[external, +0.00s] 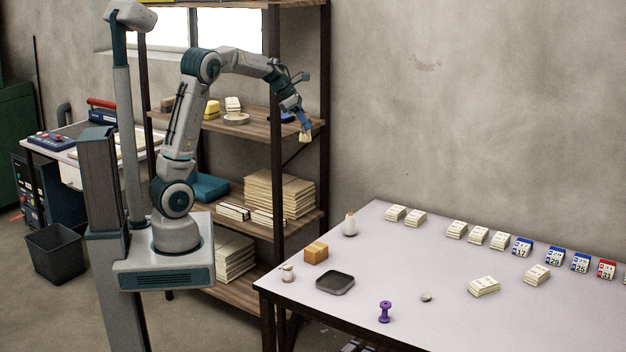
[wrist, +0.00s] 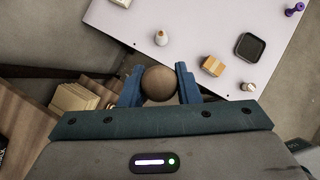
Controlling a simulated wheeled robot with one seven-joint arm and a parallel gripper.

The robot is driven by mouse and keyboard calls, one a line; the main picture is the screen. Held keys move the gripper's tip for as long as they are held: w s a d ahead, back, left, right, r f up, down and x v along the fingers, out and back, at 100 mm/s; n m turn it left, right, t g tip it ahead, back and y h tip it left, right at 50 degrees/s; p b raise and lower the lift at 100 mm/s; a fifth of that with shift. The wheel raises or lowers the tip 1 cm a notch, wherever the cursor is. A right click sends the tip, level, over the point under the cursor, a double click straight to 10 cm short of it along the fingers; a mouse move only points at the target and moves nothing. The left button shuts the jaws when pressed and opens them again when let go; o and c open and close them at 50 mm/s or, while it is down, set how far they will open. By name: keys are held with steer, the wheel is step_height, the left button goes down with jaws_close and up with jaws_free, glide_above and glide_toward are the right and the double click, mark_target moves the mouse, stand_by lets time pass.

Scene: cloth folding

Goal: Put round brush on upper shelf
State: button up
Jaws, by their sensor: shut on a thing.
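My gripper (external: 303,118) is shut on the round brush (external: 306,134), which hangs below the fingers with its pale end down. In the wrist view the brush's round brown top (wrist: 159,84) sits between the blue fingers of my gripper (wrist: 159,86). The gripper and brush are in the air at the right side of the shelving unit, near the height of its upper shelf (external: 262,127). That shelf bears a yellow item (external: 212,108), a round dish (external: 236,119) and a small pale stack (external: 233,104).
The lower shelf (external: 262,221) bears stacks of pale sheets (external: 280,193). A dark post (external: 325,100) stands at the unit's right. The table (external: 410,260) holds a tray (external: 335,283), an orange-brown block (external: 316,253), a white bottle (external: 350,224) and several card stacks.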

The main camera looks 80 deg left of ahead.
steer(key=s+a+r+n+y+p, duration=0.1)
steer(key=s+a+r+p, duration=0.1)
steer(key=s+a+r, duration=0.4)
steer(key=s+a+r+n+p, duration=0.1)
steer(key=s+a+r, duration=0.2)
steer(key=s+a, duration=0.35)
steer(key=s+a+f+n+y, duration=0.1)
steer(key=a+n+y, duration=0.15)
steer(key=a, duration=0.65)
steer(key=s+a+f+n+y, duration=0.15)
steer(key=a+n, duration=0.25)
steer(key=a, duration=0.6)
steer(key=shift+g, duration=0.4)
steer(key=f, duration=0.3)
steer(key=f+p, duration=0.1)
steer(key=f, duration=0.6)
steer(key=shift+w+d+f, duration=0.1)
steer(key=shift+w, duration=0.15)
steer(key=shift+f, duration=0.15)
steer(key=o, duration=1)
